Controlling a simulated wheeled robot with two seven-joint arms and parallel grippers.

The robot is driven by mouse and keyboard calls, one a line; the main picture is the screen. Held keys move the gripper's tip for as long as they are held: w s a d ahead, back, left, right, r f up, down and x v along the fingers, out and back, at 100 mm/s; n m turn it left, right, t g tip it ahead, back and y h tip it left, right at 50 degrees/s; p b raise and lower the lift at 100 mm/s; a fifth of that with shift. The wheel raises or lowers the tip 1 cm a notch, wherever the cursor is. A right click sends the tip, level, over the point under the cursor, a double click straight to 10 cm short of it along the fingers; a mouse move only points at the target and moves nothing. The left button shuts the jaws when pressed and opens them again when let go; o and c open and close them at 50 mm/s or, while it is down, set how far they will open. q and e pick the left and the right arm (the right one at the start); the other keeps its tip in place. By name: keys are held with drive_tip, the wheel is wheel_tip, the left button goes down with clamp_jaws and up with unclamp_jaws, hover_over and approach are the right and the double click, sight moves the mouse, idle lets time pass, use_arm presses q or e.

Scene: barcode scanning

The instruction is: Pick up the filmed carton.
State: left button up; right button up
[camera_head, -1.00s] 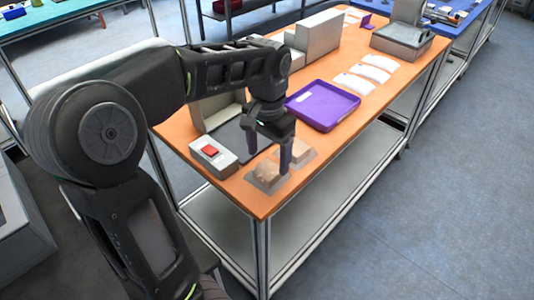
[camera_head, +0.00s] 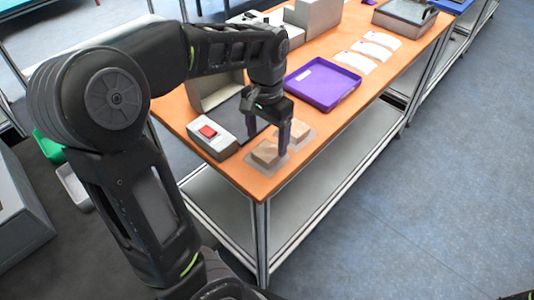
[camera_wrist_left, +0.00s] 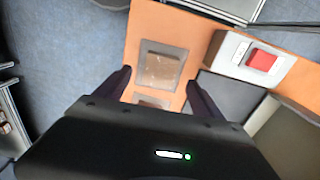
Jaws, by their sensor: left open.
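Two brown cartons in clear film lie near the table's close corner. The nearer filmed carton (camera_head: 266,153) also shows in the left wrist view (camera_wrist_left: 160,70), between and beyond the fingertips. The other filmed carton (camera_head: 299,129) is just behind it to the right; my gripper body partly hides it in the wrist view (camera_wrist_left: 150,100). My left gripper (camera_head: 268,142) is open and empty, pointing down over the cartons. One dark finger passes in front of the gap between them. I cannot tell whether it touches either. My right gripper is not in view.
A white box with a red button (camera_head: 208,132) stands left of the cartons, beside a dark pad (camera_wrist_left: 226,95). A purple tray (camera_head: 322,84) lies behind. White packets (camera_head: 368,50) lie further back. The table's front edge is close to the cartons.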

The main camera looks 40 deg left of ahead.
sight(267, 151)
use_arm(q)
wheel_tip(267, 151, down, 5)
drive_tip(key=shift+f+p, duration=0.1)
drive_tip(key=shift+p, duration=0.3)
drive_tip(key=shift+c, duration=0.2)
idle(0.3)
drive_tip(key=c, duration=1.5)
drive_tip(key=shift+w, duration=0.1)
wheel_tip(267, 151, up, 10)
idle(0.4)
